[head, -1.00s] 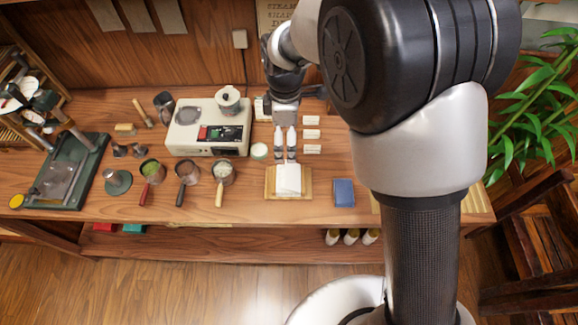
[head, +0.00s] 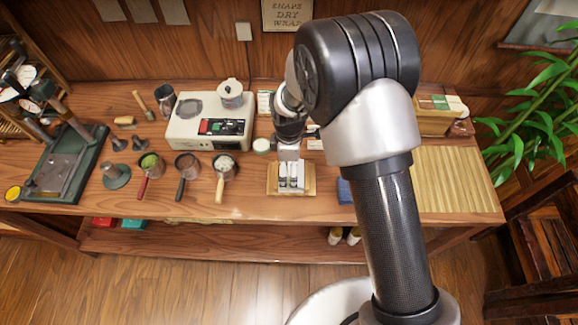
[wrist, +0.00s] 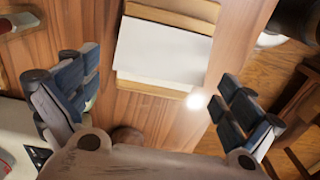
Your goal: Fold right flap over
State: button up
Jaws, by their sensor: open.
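A white sheet of wrapping paper (wrist: 163,52) lies on a small wooden board (wrist: 187,8) on the bench. In the head view the board (head: 271,190) is at the front middle of the bench, and my gripper (head: 290,185) is over it, hiding most of the paper. In the wrist view my gripper (wrist: 150,100) is open and empty, with its two fingers wide apart on either side of the paper's near edge. I cannot make out a separate right flap, and no tea cake shows.
A blue block (head: 345,190) lies just right of the board. Several long-handled pots, including one with white contents (head: 223,168), stand to the left. A beige machine (head: 207,125) is behind them. A ribbed mat (head: 450,180) lies to the right.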

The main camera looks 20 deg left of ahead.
jog(key=shift+c, duration=0.5)
jog(key=c, duration=0.9)
